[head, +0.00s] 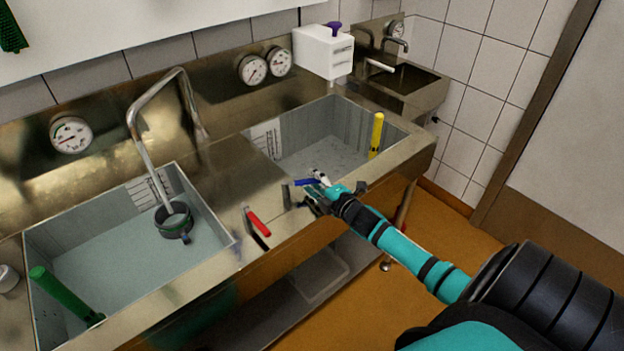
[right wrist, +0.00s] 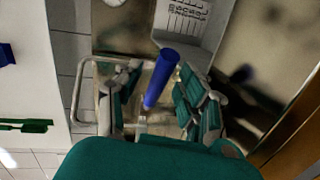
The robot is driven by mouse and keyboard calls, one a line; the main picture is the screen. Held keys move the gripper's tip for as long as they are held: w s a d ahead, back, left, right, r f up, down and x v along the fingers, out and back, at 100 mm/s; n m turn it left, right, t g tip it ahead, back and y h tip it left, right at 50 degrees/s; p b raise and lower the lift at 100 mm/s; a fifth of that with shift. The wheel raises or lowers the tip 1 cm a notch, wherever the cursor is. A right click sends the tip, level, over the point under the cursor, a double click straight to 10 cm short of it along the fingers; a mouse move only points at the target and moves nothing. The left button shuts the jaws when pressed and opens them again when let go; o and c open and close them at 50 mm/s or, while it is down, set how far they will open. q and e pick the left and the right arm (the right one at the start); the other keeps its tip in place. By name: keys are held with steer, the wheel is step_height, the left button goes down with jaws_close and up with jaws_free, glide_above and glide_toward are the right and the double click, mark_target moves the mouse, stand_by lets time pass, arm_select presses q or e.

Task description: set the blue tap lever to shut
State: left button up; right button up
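The blue tap lever (head: 304,182) sits on the front rim of the sink unit, before the right basin. In the head view its handle lies roughly along the rim, partly hidden by my right gripper (head: 322,190). In the right wrist view the blue lever (right wrist: 162,78) shows between the two fingers of my right gripper (right wrist: 158,100). The fingers are spread on either side of it, with a gap at the left finger; I cannot tell whether the right finger touches it. My left gripper is not in view.
A red lever (head: 258,222) stands on the rim to the left. The left basin (head: 110,257) holds water and a green-handled tool (head: 62,293). A yellow tube (head: 376,135) stands in the right basin (head: 330,150). A bent metal pipe (head: 140,130) rises behind the left basin.

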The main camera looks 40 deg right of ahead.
steer(key=shift+w+f, duration=0.1)
steer(key=shift+w, duration=0.5)
jaws_close()
